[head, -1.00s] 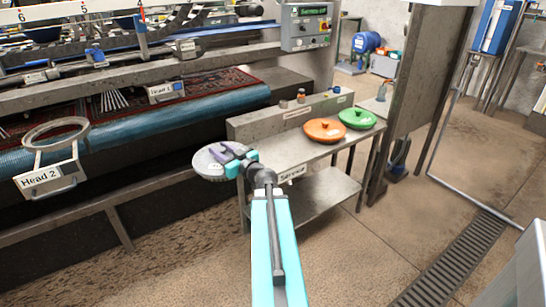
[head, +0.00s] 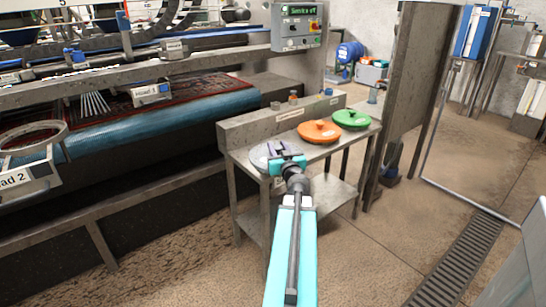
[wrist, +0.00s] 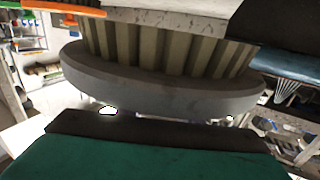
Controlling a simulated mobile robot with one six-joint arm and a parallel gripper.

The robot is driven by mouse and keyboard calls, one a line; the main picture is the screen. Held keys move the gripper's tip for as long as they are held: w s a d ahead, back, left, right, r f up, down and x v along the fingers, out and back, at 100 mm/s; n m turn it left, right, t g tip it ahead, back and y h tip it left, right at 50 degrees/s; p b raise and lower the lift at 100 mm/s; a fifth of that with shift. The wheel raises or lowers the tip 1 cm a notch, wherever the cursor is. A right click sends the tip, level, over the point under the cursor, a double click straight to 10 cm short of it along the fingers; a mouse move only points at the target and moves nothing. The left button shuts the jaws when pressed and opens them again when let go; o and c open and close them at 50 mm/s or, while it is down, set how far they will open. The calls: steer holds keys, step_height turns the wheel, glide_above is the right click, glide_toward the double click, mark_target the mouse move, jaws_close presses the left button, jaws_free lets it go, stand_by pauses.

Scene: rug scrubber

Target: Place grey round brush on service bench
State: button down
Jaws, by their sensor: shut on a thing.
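The grey round brush (head: 262,156) is at the left end of the service bench (head: 338,150) in the head view, partly hidden by my gripper (head: 284,152). My gripper is shut on the brush. In the wrist view the brush (wrist: 160,92) fills the upper middle, with its round grey plate and pale bristle tufts close to the camera. The brush appears over the bench's left part; I cannot tell whether it touches the top.
An orange round brush (head: 318,131) and a green one (head: 352,118) lie on the bench to the right. Small bottles (head: 293,97) stand on the back ledge. The machine with a patterned rug (head: 195,92) is at left. A ring holder (head: 35,138) marked Head 2 is at far left.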

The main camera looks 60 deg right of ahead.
steer(key=shift+w+a+r, duration=0.1)
steer(key=shift+w+a, duration=0.05)
steer(key=shift+w, duration=0.15)
steer(key=shift+w+d, duration=0.45)
steer(key=shift+d, duration=0.15)
steer(key=w+d+b, duration=0.1)
steer(key=w+d, duration=0.2)
steer(key=d, duration=0.3)
steer(key=w+d+f+b, duration=0.1)
steer(key=w+d+b, duration=0.1)
steer(key=d, duration=0.3)
steer(key=shift+w+d+f, duration=0.2)
steer(key=shift+w+d, duration=0.15)
steer(key=shift+w, duration=0.55)
steer(key=shift+w+d+f+b, duration=0.1)
steer(key=shift+d+f+b, duration=0.1)
steer(key=shift+f+b, duration=0.6)
steer(key=shift+w+d+f+b, duration=0.15)
steer(key=shift+f+b, duration=0.45)
steer(key=shift+f, duration=0.4)
steer(key=c, duration=1.3)
jaws_free()
steer(key=shift+f, duration=0.15)
